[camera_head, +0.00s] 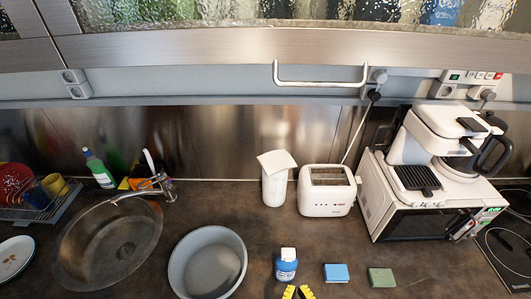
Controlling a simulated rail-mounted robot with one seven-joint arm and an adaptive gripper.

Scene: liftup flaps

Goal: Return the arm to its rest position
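A narrow gap shows between the tips, with nothing seen held there. The wall-cabinet flap (220,48), with a metal frame and patterned glass, spans the top. Its bar handle (320,84) is well away from my gripper, and nothing touches it.
On the dark counter stand a grey basin (178,262), a white canister (276,188), a white toaster (327,200) and a microwave (414,222) with a coffee maker on top. Blue (336,273) and green (382,277) sponges lie near the front. The sink (108,250) is left.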

